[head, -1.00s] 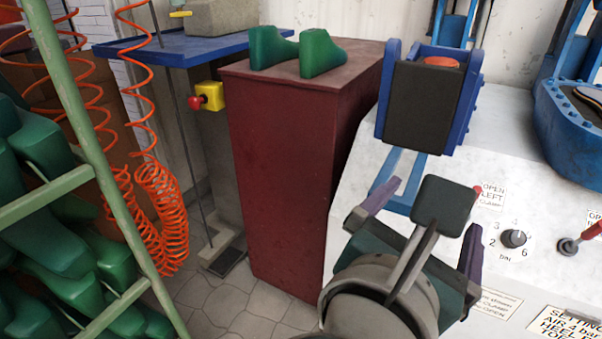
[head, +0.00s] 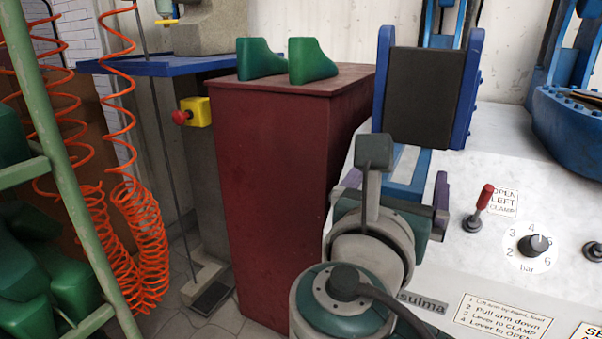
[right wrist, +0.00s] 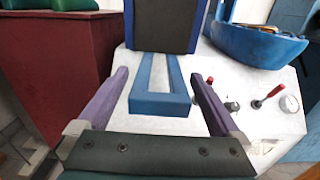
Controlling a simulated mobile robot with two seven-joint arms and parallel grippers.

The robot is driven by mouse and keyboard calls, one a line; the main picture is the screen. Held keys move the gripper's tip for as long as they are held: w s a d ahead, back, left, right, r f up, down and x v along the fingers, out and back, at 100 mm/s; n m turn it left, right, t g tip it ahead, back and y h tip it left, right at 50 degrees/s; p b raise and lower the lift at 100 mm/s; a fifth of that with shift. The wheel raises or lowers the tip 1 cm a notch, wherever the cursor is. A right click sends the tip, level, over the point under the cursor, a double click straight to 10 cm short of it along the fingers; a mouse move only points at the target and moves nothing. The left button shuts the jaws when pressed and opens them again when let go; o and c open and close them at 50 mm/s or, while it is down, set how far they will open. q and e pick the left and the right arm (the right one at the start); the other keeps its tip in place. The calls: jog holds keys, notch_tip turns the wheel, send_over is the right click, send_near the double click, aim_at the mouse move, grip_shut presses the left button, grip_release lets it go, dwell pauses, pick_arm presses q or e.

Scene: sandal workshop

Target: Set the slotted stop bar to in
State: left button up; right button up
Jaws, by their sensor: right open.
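The slotted stop bar is a flat blue bar with a long open slot (right wrist: 160,104). In the right wrist view it sticks out from under a dark pad toward my gripper, over the white machine top. In the head view it is partly hidden behind my right arm (head: 424,166). My right gripper (head: 396,182) is open, with its two purple fingers apart. In the right wrist view the fingers (right wrist: 160,78) stand on either side of the bar, with gaps and no visible contact. My left gripper is not in view.
A dark pad between blue side plates (head: 420,95) stands behind the bar. A red-handled lever (head: 480,205) and a dial (head: 533,244) are to the right. A dark red cabinet (head: 280,190) with green lasts (head: 312,62) stands close on the left.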

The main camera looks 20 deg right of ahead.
jog(key=shift+w+d, duration=0.25)
jog(key=shift+d, duration=0.05)
grip_shut()
dwell(0.7)
